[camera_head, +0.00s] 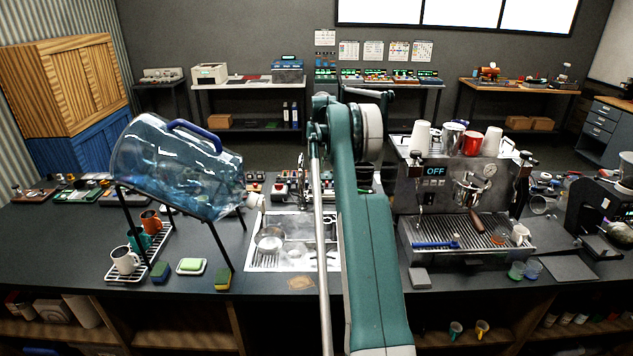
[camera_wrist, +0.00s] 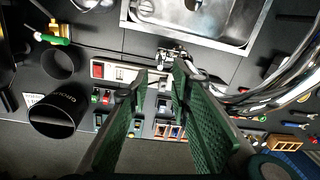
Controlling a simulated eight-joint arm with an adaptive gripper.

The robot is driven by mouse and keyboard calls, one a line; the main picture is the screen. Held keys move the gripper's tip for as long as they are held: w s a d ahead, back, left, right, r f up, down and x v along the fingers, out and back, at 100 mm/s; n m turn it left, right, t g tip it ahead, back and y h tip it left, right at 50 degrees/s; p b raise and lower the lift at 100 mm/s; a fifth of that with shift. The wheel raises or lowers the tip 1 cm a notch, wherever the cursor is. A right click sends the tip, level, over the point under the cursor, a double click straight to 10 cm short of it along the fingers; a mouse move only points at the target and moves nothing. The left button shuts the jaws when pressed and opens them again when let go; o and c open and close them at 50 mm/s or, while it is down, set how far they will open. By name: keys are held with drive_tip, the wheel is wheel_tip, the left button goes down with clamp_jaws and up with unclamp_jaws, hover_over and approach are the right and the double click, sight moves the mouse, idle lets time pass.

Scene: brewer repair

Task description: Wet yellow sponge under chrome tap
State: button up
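A small yellow and dark green sponge (camera_head: 223,279) lies on the counter near its front edge, left of the sink (camera_head: 290,258) in the head view. The sink's metal rim also shows at the top of the wrist view (camera_wrist: 185,40). A chrome fitting (camera_wrist: 172,56) sits by the sink edge, and curved chrome tubing (camera_wrist: 285,82) runs along the right; I cannot tell which is the tap. My gripper (camera_wrist: 162,72) has two green fingers, open with nothing between them, above the counter behind the sink. In the head view my arm hides the gripper and part of the sink.
A blue-green sponge (camera_head: 160,272) and a soap dish (camera_head: 191,267) lie left of the yellow sponge. A large water bottle (camera_head: 175,165) leans on a black stand. An espresso machine (camera_head: 465,190) stands right of my arm.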

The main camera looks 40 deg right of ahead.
drive_tip(key=shift+w+a+f+p, duration=0.1)
drive_tip(key=shift+f+p, duration=0.05)
drive_tip(key=shift+f, duration=1.8)
drive_tip(key=shift+w+a+f+p, duration=0.1)
drive_tip(key=shift+f+p, duration=0.05)
drive_tip(key=shift+f, duration=1.8)
drive_tip(key=shift+c, duration=0.6)
clamp_jaws()
